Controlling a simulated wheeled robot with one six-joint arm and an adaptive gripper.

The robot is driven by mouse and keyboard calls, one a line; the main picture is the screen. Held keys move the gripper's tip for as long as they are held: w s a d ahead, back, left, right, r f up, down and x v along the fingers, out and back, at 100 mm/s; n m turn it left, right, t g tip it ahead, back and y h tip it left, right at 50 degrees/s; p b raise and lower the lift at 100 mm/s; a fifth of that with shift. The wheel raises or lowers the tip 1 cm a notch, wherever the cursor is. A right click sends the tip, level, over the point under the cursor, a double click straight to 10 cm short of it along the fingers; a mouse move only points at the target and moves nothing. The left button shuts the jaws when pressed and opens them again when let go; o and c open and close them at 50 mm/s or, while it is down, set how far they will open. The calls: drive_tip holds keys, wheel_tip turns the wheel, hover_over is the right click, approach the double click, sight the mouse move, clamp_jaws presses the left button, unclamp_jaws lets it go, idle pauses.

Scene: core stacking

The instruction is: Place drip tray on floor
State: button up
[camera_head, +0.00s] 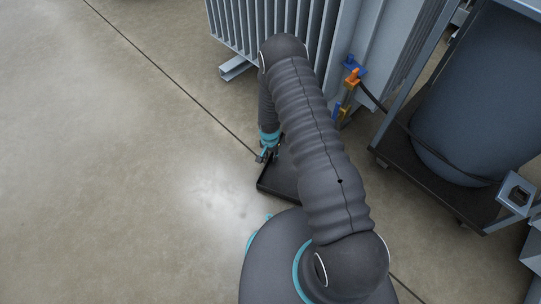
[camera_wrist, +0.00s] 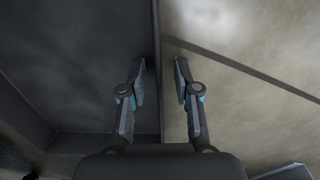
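The drip tray (camera_head: 275,183) is a dark, shallow, rectangular tray with raised walls. In the head view it sits at floor level below the valve, and my arm hides its right part. It fills the left half of the wrist view (camera_wrist: 85,75). My gripper (camera_head: 266,155) is at the tray's upper left edge. In the wrist view my gripper (camera_wrist: 160,82) has one finger over the tray's inside and one over the floor outside. The tray's wall runs between them with a gap on each side. The fingers are apart, and I cannot tell how far down they reach.
A grey finned transformer (camera_head: 265,18) stands at the top. An orange and blue valve (camera_head: 350,82) with a black hose juts from it. A dark tank (camera_head: 480,100) on a wheeled cart (camera_head: 430,185) stands at the right. The concrete floor (camera_head: 110,180) at the left is clear.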

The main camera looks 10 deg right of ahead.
wheel_tip(320, 180, up, 31)
drive_tip(key=d+n+t+p, duration=0.1)
drive_tip(key=s+d+r+n+t, duration=0.1)
drive_tip(key=s+r, duration=0.1)
drive_tip(key=r, duration=0.6)
drive_tip(key=s+d+r+n+t, duration=0.1)
drive_tip(key=s+r, duration=0.2)
drive_tip(key=r, duration=0.4)
drive_tip(key=s+d+r+n+t, duration=0.1)
drive_tip(key=s+r, duration=0.6)
drive_tip(key=s, duration=0.4)
drive_tip(key=s+d+r+n+t, duration=0.1)
drive_tip(key=s+d+r+n, duration=0.1)
drive_tip(key=s+r, duration=0.6)
drive_tip(key=s, duration=0.4)
drive_tip(key=shift+r+t, duration=0.2)
drive_tip(key=shift+t, duration=0.2)
